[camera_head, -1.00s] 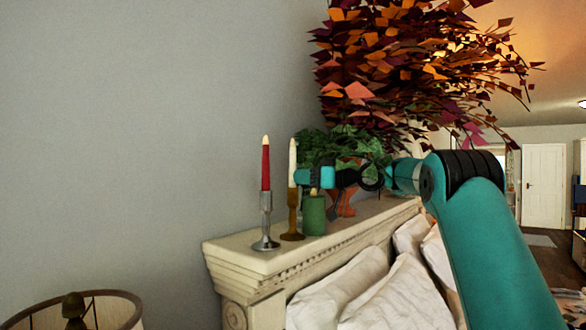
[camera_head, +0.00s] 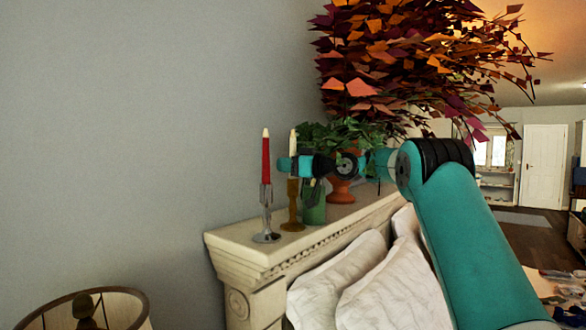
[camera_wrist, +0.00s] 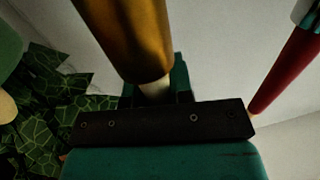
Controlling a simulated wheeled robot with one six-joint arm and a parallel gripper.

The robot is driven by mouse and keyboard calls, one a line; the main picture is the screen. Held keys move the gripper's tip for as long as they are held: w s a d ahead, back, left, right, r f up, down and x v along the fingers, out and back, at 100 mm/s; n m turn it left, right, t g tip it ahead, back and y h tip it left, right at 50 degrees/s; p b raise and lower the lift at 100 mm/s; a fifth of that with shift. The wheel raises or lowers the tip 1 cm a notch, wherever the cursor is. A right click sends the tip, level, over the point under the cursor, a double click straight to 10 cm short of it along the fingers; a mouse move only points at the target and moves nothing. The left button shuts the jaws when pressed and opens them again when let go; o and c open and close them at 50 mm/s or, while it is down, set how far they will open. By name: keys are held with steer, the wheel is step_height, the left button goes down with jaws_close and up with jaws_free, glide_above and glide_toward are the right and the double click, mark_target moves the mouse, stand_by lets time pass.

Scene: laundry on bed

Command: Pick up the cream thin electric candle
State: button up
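The cream thin candle (camera_head: 292,143) stands upright in a gold-brown holder (camera_head: 292,208) on the headboard ledge. My gripper (camera_head: 287,164) is at the candle's lower part and covers some of it in the head view. In the wrist view, the scene appears upside down: the holder (camera_wrist: 130,38) comes from the top, and a short piece of cream candle (camera_wrist: 156,88) shows between it and the dark bar of my gripper (camera_wrist: 165,100). The rest of the candle is hidden behind the gripper. Whether the fingers are closed on it cannot be seen.
A red candle (camera_head: 266,165) in a silver holder (camera_head: 266,225) stands close on the left. A green candle (camera_head: 314,205) stands close on the right. A leafy plant (camera_head: 335,135) is behind my gripper. The wall is behind the ledge (camera_head: 235,239).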

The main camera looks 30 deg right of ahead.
jaws_close()
steer(key=shift+r, duration=0.1)
